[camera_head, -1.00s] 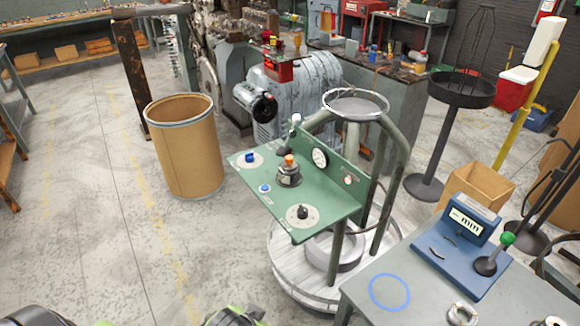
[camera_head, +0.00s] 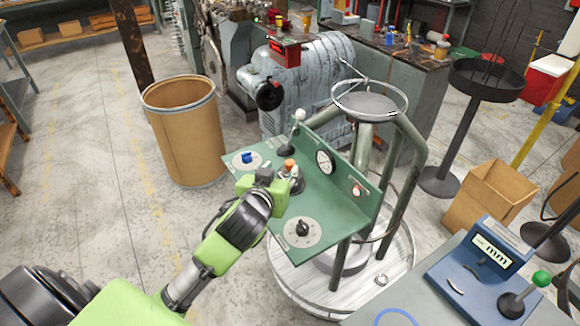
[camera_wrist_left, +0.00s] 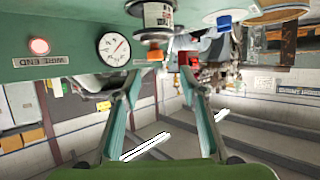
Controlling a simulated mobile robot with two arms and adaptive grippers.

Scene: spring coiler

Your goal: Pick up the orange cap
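The orange cap (camera_head: 289,163) sits on top of a dark round fitting (camera_head: 297,181) on the green control panel. In the left wrist view the cap (camera_wrist_left: 155,55) hangs upside down under the white-banded fitting, ahead of the fingertips and roughly between them. My left gripper (camera_head: 278,178) is over the panel, just to the left of the fitting, and partly hides it. In the left wrist view its two fingers (camera_wrist_left: 162,74) are spread apart with nothing between them. My right gripper is in neither view.
The green panel (camera_head: 338,205) also bears a blue knob (camera_head: 247,157), a black knob (camera_head: 303,228), a white-tipped lever (camera_head: 299,116) and a dial gauge (camera_head: 325,162). A grey table (camera_head: 440,300) with a blue gauge box stands at right. A brown drum (camera_head: 187,140) stands behind at left.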

